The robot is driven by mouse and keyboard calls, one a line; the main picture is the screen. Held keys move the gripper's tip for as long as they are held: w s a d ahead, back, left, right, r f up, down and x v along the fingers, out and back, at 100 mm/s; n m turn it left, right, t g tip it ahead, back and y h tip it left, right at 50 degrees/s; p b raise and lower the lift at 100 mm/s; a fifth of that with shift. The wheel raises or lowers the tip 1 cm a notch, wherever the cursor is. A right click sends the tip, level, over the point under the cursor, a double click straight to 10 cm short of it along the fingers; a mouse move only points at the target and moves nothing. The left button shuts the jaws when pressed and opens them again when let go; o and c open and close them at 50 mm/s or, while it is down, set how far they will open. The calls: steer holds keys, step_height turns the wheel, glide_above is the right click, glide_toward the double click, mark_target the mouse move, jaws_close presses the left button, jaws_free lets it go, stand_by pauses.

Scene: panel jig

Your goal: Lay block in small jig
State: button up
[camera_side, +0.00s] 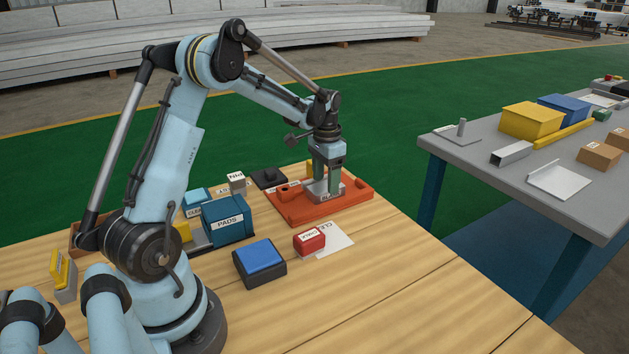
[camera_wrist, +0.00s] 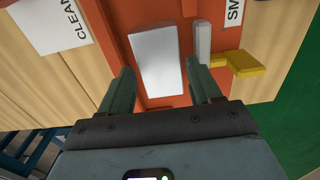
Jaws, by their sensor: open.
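A pale grey flat block (camera_wrist: 157,58) lies on the orange jig (camera_side: 280,212) in the wrist view, and its grey side shows low at the jig in the side view (camera_side: 316,192). My gripper (camera_side: 327,186) is low over the jig, pointing down. Its two green fingers are open, one on each side of the block in the wrist view (camera_wrist: 160,78), with gaps showing. A white label starting "SM" (camera_wrist: 234,10) is on the jig at the upper right. I cannot tell from these views whether the block is fully seated.
A grey bar (camera_wrist: 202,40) and a yellow piece (camera_wrist: 238,63) are just right of the block. A red box (camera_side: 309,241) on a white card (camera_side: 338,238), a blue-topped dark box (camera_side: 260,262) and a blue PADS bin (camera_side: 227,219) stand nearby. The front right tabletop is clear.

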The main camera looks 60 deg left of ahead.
mark_target(326, 186)
step_height(326, 186, up, 10)
steer(key=s+d+r+t, duration=0.1)
steer(key=s+d+r, duration=0.15)
steer(key=d, duration=0.35)
steer(key=s+d+f+t, duration=0.1)
steer(key=s+d+t, duration=0.2)
steer(key=s+d, duration=0.2)
steer(key=s+d+f+t, duration=0.1)
steer(key=s+d+t, duration=0.2)
steer(key=d, duration=0.7)
steer(key=shift+s+d+f, duration=0.2)
steer(key=shift+s+d, duration=0.05)
steer(key=shift+s, duration=0.8)
